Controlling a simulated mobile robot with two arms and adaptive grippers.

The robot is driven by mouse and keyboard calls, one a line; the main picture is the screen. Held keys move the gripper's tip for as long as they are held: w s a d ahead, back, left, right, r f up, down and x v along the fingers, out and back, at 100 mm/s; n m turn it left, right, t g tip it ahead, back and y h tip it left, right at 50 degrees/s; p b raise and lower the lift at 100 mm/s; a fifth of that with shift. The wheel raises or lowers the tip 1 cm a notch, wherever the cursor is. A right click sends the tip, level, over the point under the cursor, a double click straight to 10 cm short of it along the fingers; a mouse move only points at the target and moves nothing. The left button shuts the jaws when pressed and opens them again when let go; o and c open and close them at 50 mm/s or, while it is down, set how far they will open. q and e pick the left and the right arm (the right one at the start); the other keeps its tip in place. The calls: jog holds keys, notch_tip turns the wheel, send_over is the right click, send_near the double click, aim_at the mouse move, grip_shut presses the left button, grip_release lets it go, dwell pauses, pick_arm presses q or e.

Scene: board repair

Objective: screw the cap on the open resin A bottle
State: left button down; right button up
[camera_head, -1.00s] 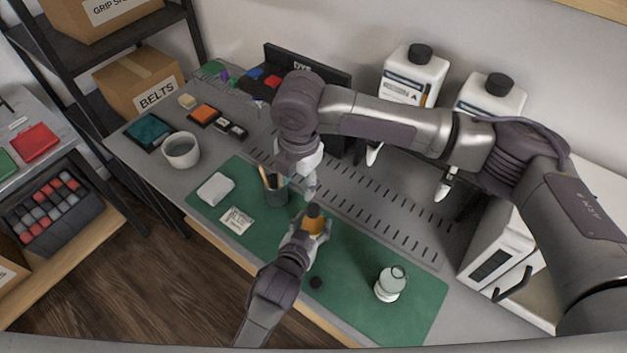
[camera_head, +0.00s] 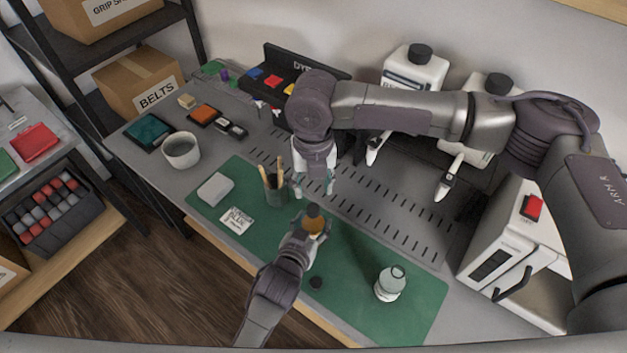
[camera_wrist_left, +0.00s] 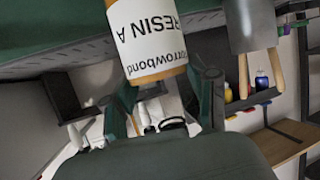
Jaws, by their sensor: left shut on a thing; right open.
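The amber resin A bottle (camera_head: 315,225) stands upright over the green mat, with a dark top; I cannot tell whether that is a cap or its bare neck. My left gripper (camera_head: 311,232) is shut around the bottle. A small black disc (camera_head: 316,282), possibly a cap, lies on the mat near my left wrist.
Large white jugs (camera_head: 412,70) and a white oven-like device (camera_head: 510,255) stand behind and right.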

aim_at(313, 207)
notch_tip(313, 207, down, 8)
jog(key=shift+r, duration=0.25)
